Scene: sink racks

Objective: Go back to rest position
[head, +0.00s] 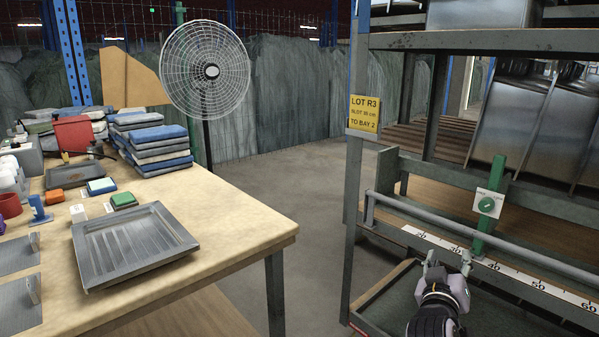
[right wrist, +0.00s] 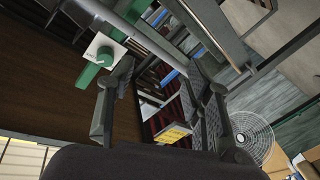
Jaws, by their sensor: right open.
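My right gripper (head: 446,262) is at the lower right of the head view, in front of the rack's ruler strip (head: 500,268). Its fingers are apart and nothing is between them; in the right wrist view the open fingers (right wrist: 170,105) also show empty. A green upright slider with a white dial plate (head: 488,205) stands on the rack rail, just right of and above the gripper. My left gripper is not in view.
A metal rack (head: 450,41) with a yellow sign (head: 364,114) fills the right side. A wooden table (head: 240,225) on the left holds a metal tray (head: 130,245), folded cloths (head: 160,145) and small items. A fan (head: 206,70) stands behind. Floor between table and rack is clear.

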